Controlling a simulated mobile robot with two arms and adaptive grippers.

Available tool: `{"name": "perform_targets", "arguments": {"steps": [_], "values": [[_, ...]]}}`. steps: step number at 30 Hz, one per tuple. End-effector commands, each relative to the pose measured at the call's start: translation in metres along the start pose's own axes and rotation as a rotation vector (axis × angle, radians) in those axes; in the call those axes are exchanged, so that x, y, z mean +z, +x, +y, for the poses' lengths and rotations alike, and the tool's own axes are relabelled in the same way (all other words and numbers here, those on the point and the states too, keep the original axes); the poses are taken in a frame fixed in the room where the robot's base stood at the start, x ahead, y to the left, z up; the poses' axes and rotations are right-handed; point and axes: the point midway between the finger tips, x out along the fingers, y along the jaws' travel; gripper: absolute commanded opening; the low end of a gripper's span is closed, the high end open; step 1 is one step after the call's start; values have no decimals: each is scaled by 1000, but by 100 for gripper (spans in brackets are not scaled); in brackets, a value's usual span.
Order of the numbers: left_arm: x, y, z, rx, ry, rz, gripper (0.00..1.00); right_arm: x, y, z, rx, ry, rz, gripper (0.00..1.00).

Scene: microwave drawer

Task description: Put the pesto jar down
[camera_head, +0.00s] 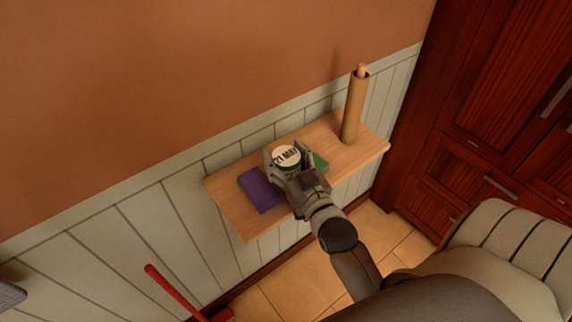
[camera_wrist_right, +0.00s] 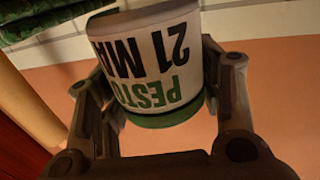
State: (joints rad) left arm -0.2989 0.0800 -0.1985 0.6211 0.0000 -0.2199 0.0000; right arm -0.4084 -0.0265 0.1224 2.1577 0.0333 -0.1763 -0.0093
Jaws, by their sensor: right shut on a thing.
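My right gripper (camera_head: 291,172) is shut on the pesto jar (camera_head: 286,156) over the wooden shelf (camera_head: 228,211). My left gripper is not in view.
A purple box (camera_head: 260,189) lies on the shelf left of my gripper. A green object (camera_head: 320,162) is partly hidden just right of it. A tall brown cylinder (camera_head: 353,105) stands at the shelf's right end. Bare shelf shows between them. A wall is behind.

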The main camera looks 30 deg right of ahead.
Motion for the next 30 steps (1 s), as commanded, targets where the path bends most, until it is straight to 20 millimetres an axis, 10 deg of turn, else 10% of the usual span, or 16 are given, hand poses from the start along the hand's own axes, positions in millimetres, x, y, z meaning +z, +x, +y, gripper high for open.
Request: {"name": "perform_targets", "arguments": {"steps": [18,19,21,30], "values": [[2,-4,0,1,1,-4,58,30,-2,0,0,1,-1,31],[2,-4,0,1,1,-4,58,31,-2,0,0,1,-3,61],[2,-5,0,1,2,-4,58,30,-2,0,0,1,-3,70],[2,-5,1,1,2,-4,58,30,-2,0,0,1,-3,81]]}}
